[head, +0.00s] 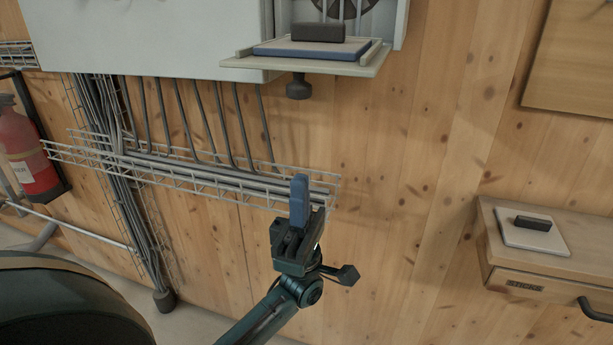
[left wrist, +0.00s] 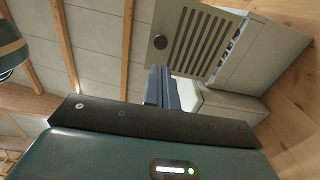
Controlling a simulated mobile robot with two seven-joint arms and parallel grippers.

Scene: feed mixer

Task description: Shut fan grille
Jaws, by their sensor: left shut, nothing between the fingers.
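The fan grille (head: 380,66) is hinged down and sticks out flat from the grey cabinet in the head view, with a dark knob (head: 298,88) on its underside. A blue pad with a dark block (head: 318,32) lies on top of it. My right gripper is out of view.
The grey cabinet (head: 150,35) is on the wood wall, with the fan (head: 350,6) partly visible in its opening. A wire cable tray (head: 200,178) runs behind my left gripper. A fire extinguisher (head: 27,150) hangs at left. A wooden drawer unit (head: 540,262) stands at right.

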